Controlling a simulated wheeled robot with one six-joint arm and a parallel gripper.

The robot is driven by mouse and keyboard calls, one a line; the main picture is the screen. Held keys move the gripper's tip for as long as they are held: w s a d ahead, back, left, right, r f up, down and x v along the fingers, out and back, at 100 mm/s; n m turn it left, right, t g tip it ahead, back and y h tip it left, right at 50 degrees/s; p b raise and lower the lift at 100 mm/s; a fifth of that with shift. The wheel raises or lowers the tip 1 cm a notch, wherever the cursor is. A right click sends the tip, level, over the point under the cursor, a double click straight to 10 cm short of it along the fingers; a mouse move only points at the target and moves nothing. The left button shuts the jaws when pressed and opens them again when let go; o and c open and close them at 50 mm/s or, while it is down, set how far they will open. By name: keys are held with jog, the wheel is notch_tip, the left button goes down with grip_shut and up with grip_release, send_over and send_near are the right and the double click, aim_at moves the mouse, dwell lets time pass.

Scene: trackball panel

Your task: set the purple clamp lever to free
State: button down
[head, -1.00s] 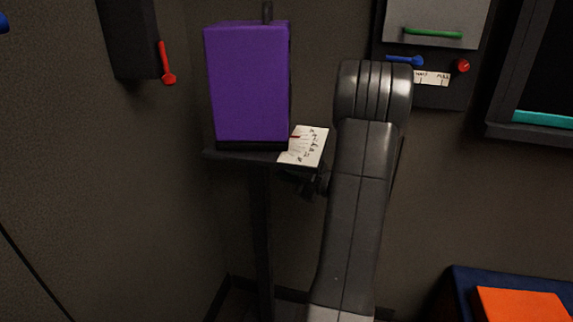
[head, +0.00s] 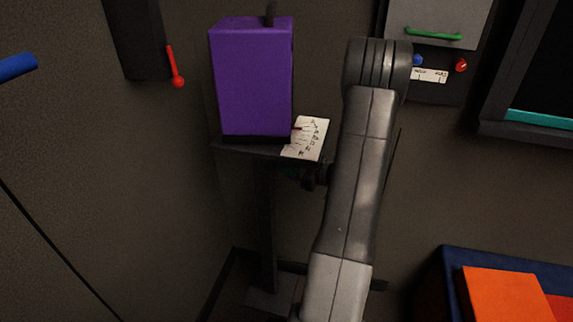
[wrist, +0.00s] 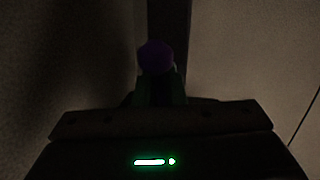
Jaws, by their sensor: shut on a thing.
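The purple knob (wrist: 155,56) of the clamp lever shows in the wrist view, between the two dark fingers of my gripper (wrist: 158,78). My gripper is shut on it. The lever's shaft is hidden by the fingers and the dark image. In the head view the lever is not visible; my arm covers the area right of and below the purple box (head: 251,80). That box stands on a dark stand (head: 265,200). A white card with marks (head: 306,138) and a small red pointer lies at the stand's right edge. I cannot read the lever's setting.
A red lever (head: 175,68) hangs on a dark wall box at left. A panel with a green handle (head: 434,36) and red knob (head: 461,65) is at upper right. An orange box (head: 505,293) sits lower right. A dark post (wrist: 168,25) rises behind the knob.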

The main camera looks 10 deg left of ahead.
jog(key=c, duration=1.5)
grip_release()
jog(key=shift+d, duration=0.1)
jog(key=p+v, duration=0.1)
jog(key=v, duration=1.2)
jog(key=shift+s+d, duration=0.1)
jog(key=shift+d, duration=0.25)
jog(key=shift+a, duration=0.1)
jog(key=b+x, duration=0.1)
jog(key=x, duration=1.2)
jog(key=shift+a, duration=0.35)
